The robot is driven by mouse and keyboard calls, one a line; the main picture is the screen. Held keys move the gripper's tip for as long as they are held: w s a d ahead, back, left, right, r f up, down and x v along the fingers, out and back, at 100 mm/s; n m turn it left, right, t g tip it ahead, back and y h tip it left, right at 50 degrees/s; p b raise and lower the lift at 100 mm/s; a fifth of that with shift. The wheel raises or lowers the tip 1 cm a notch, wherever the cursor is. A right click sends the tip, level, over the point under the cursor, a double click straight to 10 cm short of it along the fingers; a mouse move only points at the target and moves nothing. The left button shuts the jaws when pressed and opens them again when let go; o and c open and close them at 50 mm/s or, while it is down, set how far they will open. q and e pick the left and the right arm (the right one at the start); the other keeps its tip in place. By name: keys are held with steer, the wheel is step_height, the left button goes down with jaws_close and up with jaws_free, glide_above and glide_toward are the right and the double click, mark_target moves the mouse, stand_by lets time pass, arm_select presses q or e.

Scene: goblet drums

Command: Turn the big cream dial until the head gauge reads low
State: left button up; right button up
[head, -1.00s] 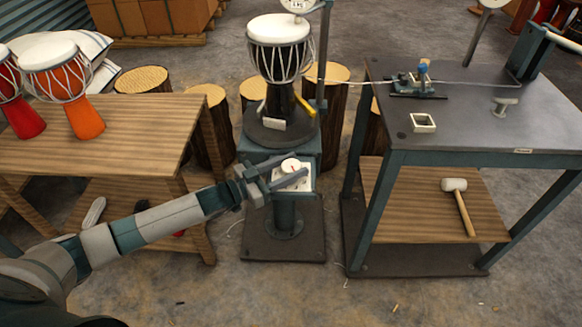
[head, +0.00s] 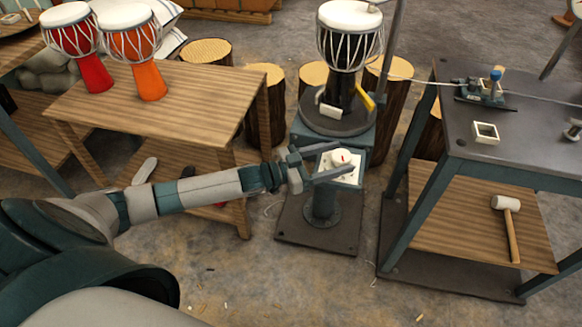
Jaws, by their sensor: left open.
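The cream dial (head: 339,157) with a red mark sits on a pale plate (head: 350,177) on the front of the teal drum stand (head: 362,140). My left gripper (head: 345,162) is open, with one finger above the dial and one below it. I cannot tell whether the fingers touch the dial. A black goblet drum (head: 349,50) with a white head stands on the stand's round turntable. The gauge above the drum is cut off by the top edge, so its reading is hidden. My right gripper is not in view.
A wooden table (head: 170,110) with red and orange drums is at the left. A dark workbench (head: 530,140) is at the right, with a mallet (head: 508,215) on its lower shelf. Log stools (head: 265,110) stand behind.

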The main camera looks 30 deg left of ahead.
arm_select(q)
steer(key=v, duration=1.5)
steer(key=shift+s+a, duration=0.2)
steer(key=shift+a, duration=0.1)
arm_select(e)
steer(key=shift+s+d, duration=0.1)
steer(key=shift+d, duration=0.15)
